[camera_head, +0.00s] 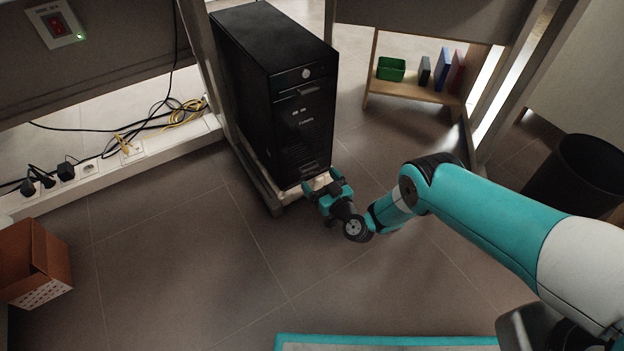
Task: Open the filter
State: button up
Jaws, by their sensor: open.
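A black computer tower (272,95) stands upright on a low wooden stand (263,196) under the desk. Its front has a round button and drive slots at the top and a grille-like lower part. I cannot clearly make out a separate filter; the lower front is partly dark. My gripper (327,184) is open at the bottom front edge of the tower, close to the stand. I cannot tell whether its fingers touch the tower or anything there. My arm reaches in from the right.
A cardboard box (33,265) sits at the left. Cables (165,118) and plugs lie along the wall ledge. A low shelf (416,93) holds a green bin (391,69) and several books. A black waste bin (575,175) stands at the right.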

aim_at(311, 169)
jog(key=shift+b+x, duration=2.05)
jog(key=shift+x, duration=0.4)
